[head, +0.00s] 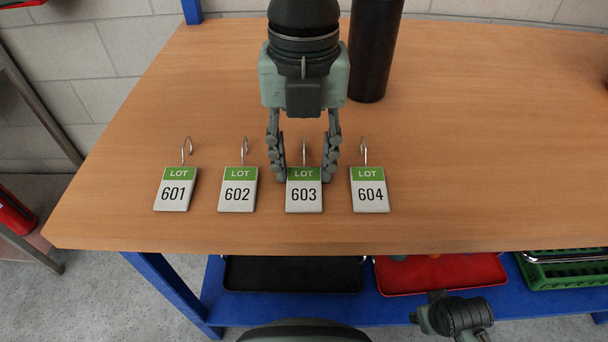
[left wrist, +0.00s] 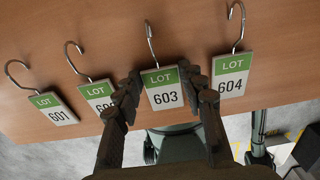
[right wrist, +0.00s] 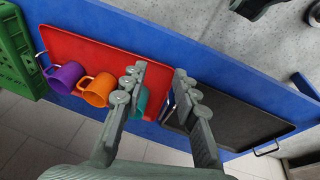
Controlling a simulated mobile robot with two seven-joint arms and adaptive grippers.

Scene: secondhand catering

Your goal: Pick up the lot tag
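Several lot tags lie in a row on the wooden table, each white with a green band and a wire hook: tag 601 (head: 175,190), tag 602 (head: 238,191), tag 603 (head: 304,192) and tag 604 (head: 369,191). My left gripper (head: 304,176) is open, pointing down, with one finger on each side of tag 603's upper part. In the left wrist view, tag 603 (left wrist: 163,90) shows between the open fingers (left wrist: 163,88), with its face uncovered. Tag 602 (left wrist: 101,94) is partly hidden by a finger. My right gripper (right wrist: 161,80) is open and empty.
A dark cylinder (head: 374,50) stands behind the tags, right of my left arm. On the blue shelf below are a black tray (head: 290,274), a red tray (head: 440,274) with mugs, and a green crate (head: 565,268).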

